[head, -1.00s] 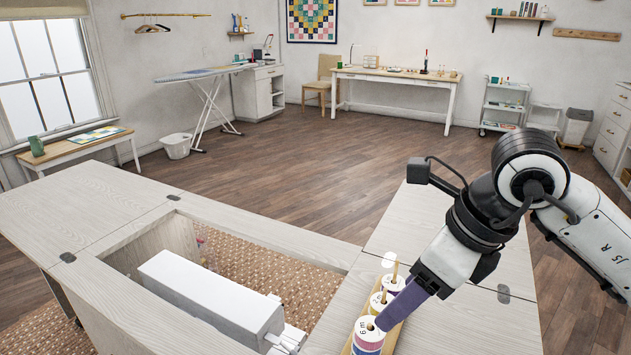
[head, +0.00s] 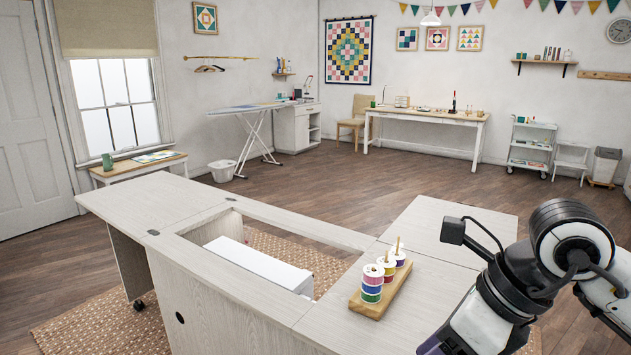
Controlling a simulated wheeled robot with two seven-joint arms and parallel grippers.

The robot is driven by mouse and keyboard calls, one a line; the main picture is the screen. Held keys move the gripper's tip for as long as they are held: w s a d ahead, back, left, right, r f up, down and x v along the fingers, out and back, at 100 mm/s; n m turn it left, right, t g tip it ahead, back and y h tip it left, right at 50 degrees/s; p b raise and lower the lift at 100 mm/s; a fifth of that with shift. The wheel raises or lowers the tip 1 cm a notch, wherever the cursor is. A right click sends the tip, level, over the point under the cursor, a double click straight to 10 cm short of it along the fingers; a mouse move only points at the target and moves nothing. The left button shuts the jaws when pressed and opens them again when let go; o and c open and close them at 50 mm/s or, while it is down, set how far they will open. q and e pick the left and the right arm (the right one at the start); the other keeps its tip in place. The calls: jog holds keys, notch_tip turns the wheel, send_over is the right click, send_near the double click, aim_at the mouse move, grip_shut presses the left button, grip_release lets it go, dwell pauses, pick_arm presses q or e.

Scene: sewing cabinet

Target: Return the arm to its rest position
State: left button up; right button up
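My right arm comes in from the lower right, and its wrist is near the cabinet's right leaf. My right gripper (head: 432,346) shows only as a purple piece at the bottom edge; its fingertips are cut off, so its opening is hidden. A wooden spool rack (head: 368,307) stands on the right leaf of the pale sewing cabinet (head: 420,318), with several thread spools (head: 372,284) on its pegs. The gripper is apart from the rack, below and right of it in the picture. My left gripper is not in view.
A white sewing machine (head: 258,264) sits low in the cabinet's opening. The left leaf (head: 150,205) is bare. A bench (head: 140,167), ironing board (head: 250,108), work table (head: 430,115) and trolley (head: 530,148) stand farther back, with open wooden floor between.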

jog(key=s+a+g+y, duration=0.2)
jog(key=s+a+y, duration=0.15)
jog(key=a, duration=0.25)
jog(key=s+a+g+y, duration=0.2)
jog(key=a+y, duration=0.2)
jog(key=a, duration=0.2)
notch_tip(320, 180, up, 6)
jog(key=w+a+m+t+y, duration=0.2)
jog(key=a+m+t+y, duration=0.15)
jog(key=m+y, duration=0.6)
jog(key=w+d+f+m+t+h, duration=0.4)
jog(key=d+f+m+t+h, duration=0.3)
jog(key=m, duration=0.5)
jog(key=w+d+f+m+t+h, duration=0.55)
jog(key=f+m+t, duration=0.4)
jog(key=m, duration=0.35)
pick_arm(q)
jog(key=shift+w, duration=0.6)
pick_arm(e)
jog(key=s+d+f+m+g+h, duration=0.3)
jog(key=s+f, duration=0.6)
jog(key=f, duration=0.4)
jog(key=s+d+f+m+g+h, duration=0.2)
jog(key=s+f+m+g, duration=0.3)
jog(key=s+f, duration=0.4)
notch_tip(320, 180, down, 5)
jog(key=shift+s+d+r+m+g+h, duration=0.15)
jog(key=shift+s+d+m+g+h, duration=0.25)
jog(key=shift+g+h, duration=0.5)
